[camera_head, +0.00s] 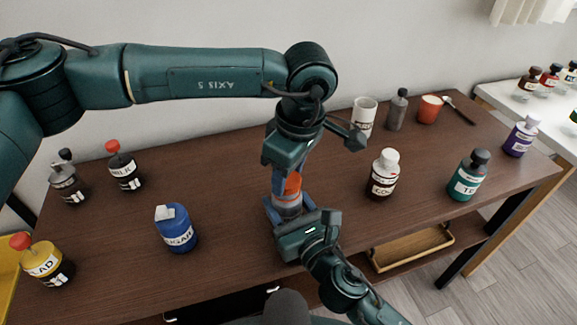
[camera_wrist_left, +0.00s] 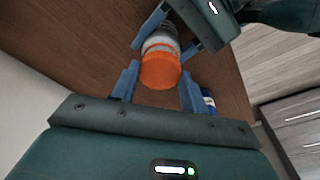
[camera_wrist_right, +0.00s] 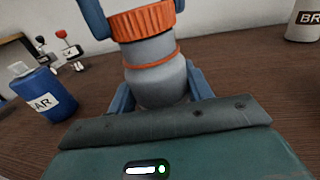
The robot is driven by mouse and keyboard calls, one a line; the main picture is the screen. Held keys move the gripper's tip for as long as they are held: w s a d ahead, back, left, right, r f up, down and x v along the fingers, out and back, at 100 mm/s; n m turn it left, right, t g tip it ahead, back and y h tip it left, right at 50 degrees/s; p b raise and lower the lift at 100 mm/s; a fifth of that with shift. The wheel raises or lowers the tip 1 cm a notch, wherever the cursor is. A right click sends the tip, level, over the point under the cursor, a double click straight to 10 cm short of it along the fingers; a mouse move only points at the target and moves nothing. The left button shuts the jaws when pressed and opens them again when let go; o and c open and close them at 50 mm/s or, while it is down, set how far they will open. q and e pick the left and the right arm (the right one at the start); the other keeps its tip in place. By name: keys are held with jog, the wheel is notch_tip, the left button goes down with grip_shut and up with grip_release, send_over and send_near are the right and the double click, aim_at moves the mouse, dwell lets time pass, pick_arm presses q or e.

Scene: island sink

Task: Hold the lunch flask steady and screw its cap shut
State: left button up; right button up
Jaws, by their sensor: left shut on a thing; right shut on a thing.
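The lunch flask (camera_head: 288,204) stands upright near the table's front edge, grey with an orange band. Its orange ribbed cap (camera_head: 293,184) sits on top; how tightly it is screwed cannot be told. My left gripper (camera_head: 289,182) comes down from above, shut on the cap, with a blue finger on each side; the cap also shows in the left wrist view (camera_wrist_left: 160,70). My right gripper (camera_head: 287,211) is shut on the flask's body from the front, low down. The body fills the middle of the right wrist view (camera_wrist_right: 155,82).
A blue sugar jar (camera_head: 177,229) stands left of the flask, and a brown bottle with a white cap (camera_head: 383,174) stands right. A white mug (camera_head: 364,115), a grey bottle (camera_head: 397,110) and a red cup (camera_head: 429,109) stand at the back. A wooden tray (camera_head: 411,247) lies below.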

pick_arm(q)
jog(key=shift+f, duration=0.5)
dwell(0.4)
jog(key=m, duration=0.4)
jog(key=shift+s+a+m+t+h, duration=0.1)
jog(key=shift+m+t+h, duration=0.2)
jog(key=shift+m, duration=0.1)
jog(key=m+h, duration=0.1)
jog(key=m, duration=0.5)
jog(key=shift+a+f, duration=0.1)
jog(key=m, duration=0.6)
jog(key=shift+m+h, duration=0.3)
jog(key=shift+h, duration=0.1)
jog(key=m, duration=0.5)
jog(key=shift+a+h, duration=0.1)
jog(key=shift+h, duration=0.2)
jog(key=o, duration=0.9)
jog(key=shift+o, duration=0.2)
